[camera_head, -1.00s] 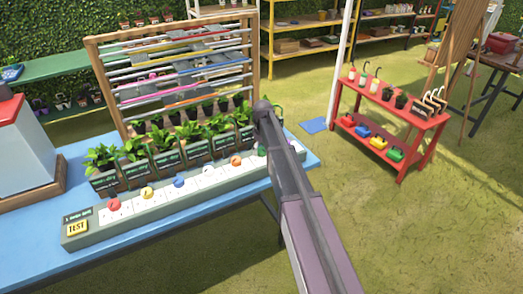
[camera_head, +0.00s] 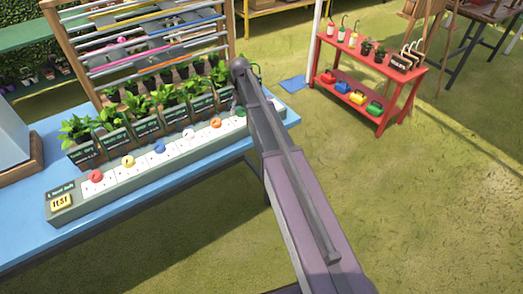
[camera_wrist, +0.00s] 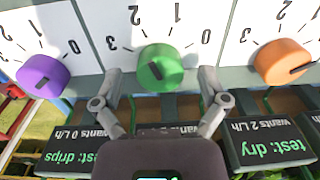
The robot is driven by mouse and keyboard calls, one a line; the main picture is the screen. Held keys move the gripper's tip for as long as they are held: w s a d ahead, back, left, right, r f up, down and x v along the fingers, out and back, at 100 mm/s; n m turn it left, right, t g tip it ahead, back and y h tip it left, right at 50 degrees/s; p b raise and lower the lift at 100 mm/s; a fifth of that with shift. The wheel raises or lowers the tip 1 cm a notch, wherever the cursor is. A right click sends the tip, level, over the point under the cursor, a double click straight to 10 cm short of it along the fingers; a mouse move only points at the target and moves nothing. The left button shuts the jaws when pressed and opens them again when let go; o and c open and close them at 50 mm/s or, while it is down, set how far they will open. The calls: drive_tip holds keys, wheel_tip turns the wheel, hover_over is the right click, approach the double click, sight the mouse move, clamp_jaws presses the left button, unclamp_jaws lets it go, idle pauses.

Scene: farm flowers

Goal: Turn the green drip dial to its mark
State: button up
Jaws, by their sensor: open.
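The green drip dial (camera_wrist: 160,68) is a round knob on a white scale numbered in steps up to 3, in the middle of the wrist view. A short dark pointer line shows on its face; its exact setting is hard to read. My gripper (camera_wrist: 160,77) is open, with one finger on each side of the dial. Gaps show between fingers and dial; contact is not visible. In the head view the green dial (camera_head: 240,113) is partly visible beside my arm, near the right end of the grey dial strip (camera_head: 130,182). My fingers are hidden there.
A purple dial (camera_wrist: 43,75) and an orange dial (camera_wrist: 283,62) flank the green one. Signs reading "test: drips" (camera_wrist: 75,145) and "test: dry" (camera_wrist: 265,142) stand close to my fingers. Potted plants (camera_head: 167,105) line the strip. A red shelf (camera_head: 372,75) stands apart at right.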

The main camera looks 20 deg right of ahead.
sight(242, 110)
drive_tip(key=m, duration=1.2)
drive_tip(key=shift+m, duration=0.3)
wheel_tip(242, 110, up, 14)
drive_tip(key=p, duration=1.4)
drive_tip(key=s+f+n+b, duration=0.3)
drive_tip(key=s+n, duration=0.1)
drive_tip(key=s, duration=1)
drive_tip(key=s+f+n+b, duration=0.4)
drive_tip(key=s+n, duration=0.1)
drive_tip(key=s, duration=1)
drive_tip(key=shift+s+f, duration=0.2)
drive_tip(key=shift+s, duration=0.05)
drive_tip(key=shift+a, duration=0.1)
idle(1.2)
